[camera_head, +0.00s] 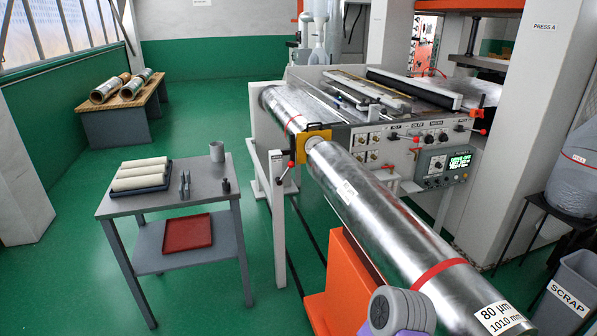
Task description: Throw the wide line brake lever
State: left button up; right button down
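A short lever with a red knob (291,164) sits beside the yellow bracket (312,143) at the far end of a big foil roll. The lever leans, with its knob up and to the right. The silver roll (385,215) carries a red band and a label reading 80 µm, 1010 mm. Which lever is the wide line brake is not marked legibly here. Neither of my grippers can be made out. A grey rounded part with a purple edge shows at the bottom, probably part of my arm.
A grey table (202,187) with pale rolls, a cup and small tools stands left. The machine front (400,142) has knobs, more red-knobbed levers and a green display (460,162). An orange stand (347,280) is under the roll. A SCRAP bin (567,295) stands right. Green floor is open at left.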

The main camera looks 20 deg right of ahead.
aim_at(286, 172)
jog(key=u, duration=0.05)
jog(key=k, duration=0.15)
jog(key=z, duration=0.15)
jog(key=i, duration=0.95)
jog(key=u, duration=0.25)
